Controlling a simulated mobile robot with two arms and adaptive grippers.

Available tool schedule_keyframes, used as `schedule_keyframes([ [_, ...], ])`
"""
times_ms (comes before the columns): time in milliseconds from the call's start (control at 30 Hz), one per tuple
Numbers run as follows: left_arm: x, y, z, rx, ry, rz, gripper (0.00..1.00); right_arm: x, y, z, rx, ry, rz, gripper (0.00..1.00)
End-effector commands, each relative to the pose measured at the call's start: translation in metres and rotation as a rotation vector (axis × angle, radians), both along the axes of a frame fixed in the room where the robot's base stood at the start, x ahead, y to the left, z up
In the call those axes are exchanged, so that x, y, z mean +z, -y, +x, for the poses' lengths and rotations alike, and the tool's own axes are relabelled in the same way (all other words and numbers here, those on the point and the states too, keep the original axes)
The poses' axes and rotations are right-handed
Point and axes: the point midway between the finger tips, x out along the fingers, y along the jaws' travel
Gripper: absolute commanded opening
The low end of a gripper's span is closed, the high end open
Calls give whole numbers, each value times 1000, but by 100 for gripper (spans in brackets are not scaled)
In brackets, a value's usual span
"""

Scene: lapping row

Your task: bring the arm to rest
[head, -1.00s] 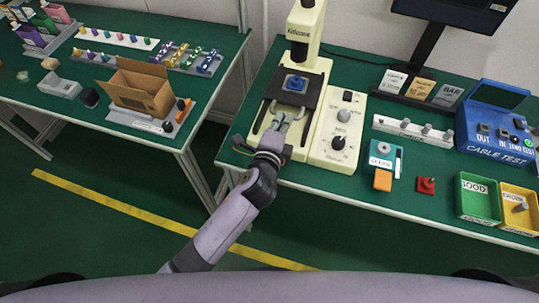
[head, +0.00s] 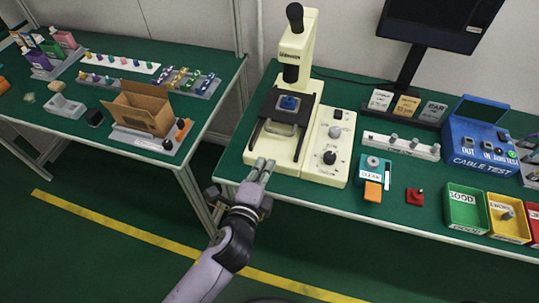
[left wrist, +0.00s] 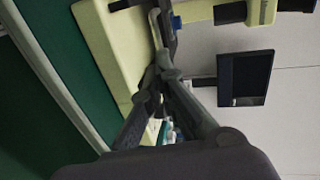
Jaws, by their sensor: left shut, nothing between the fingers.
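My left gripper (head: 262,168) is shut and empty at the front edge of the right table, just in front of the cream lapping machine (head: 254,146). Its closed fingers also show in the left wrist view (left wrist: 160,72). On the machine, a blue block (head: 288,103) sits on the dark stage, with a metal-framed handle (head: 281,127) in front of it. My right gripper is not in either view.
A dark monitor (head: 440,18) stands behind the right table. A blue cable tester (head: 480,136), a teal box (head: 374,170) and a green GOOD bin (head: 465,207) stand to the right. An open cardboard box (head: 142,108) is on the left table. A floor gap separates the tables.

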Motion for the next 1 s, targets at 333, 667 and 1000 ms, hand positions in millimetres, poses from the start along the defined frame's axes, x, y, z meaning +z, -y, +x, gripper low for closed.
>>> schedule_keyframes([
  [333,4,-5,-18,0,0,1,0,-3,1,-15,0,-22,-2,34],
  [667,-35,-101,-37,395,-372,-355,0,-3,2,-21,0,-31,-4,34],
  [1000,-78,-183,-131,932,-834,-799,0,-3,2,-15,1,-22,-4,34],
])
